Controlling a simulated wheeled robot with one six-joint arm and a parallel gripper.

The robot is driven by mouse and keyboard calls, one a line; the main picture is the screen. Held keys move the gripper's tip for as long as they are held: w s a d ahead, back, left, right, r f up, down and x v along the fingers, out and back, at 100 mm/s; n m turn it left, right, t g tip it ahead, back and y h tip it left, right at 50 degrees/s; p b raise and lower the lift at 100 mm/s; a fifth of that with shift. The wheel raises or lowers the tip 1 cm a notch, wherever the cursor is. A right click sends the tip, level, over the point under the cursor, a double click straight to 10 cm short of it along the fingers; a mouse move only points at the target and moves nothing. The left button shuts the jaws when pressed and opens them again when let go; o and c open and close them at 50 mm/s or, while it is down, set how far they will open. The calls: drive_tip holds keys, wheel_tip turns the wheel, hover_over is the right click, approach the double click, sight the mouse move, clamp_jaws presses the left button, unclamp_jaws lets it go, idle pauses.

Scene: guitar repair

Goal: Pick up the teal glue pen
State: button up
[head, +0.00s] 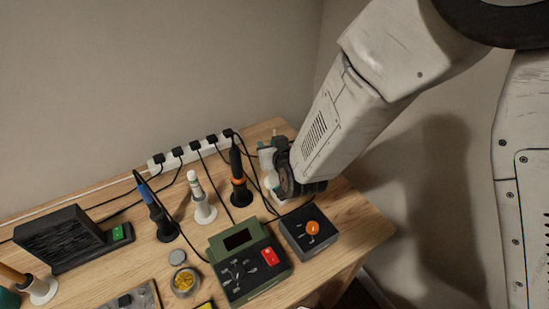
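My gripper (268,160) is at the back right of the table, low beside the black-and-orange iron. Its fingers are small, partly hidden by my wrist, and I cannot tell whether they are open or shut. Pale and slightly greenish parts show around the fingers, but I cannot make out a pen there. I cannot surely identify the teal glue pen. A white pen-like tool (195,186) stands upright in a white holder (205,213) left of the iron. A teal object (7,299) is cut off at the lower left edge.
A black-and-orange iron (238,170) and a blue-handled iron (151,204) stand upright with trailing cables. A white power strip (188,150) runs along the back. A green control unit (247,264) and a dark box with an orange knob (310,233) stand in front. The right table edge is near.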

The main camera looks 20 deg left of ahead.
clamp_jaws()
wheel_tip(320, 180, up, 10)
drive_tip(key=c, duration=0.5)
unclamp_jaws()
clamp_jaws()
drive_tip(key=shift+r, duration=0.35)
drive_tip(key=shift+d, duration=0.1)
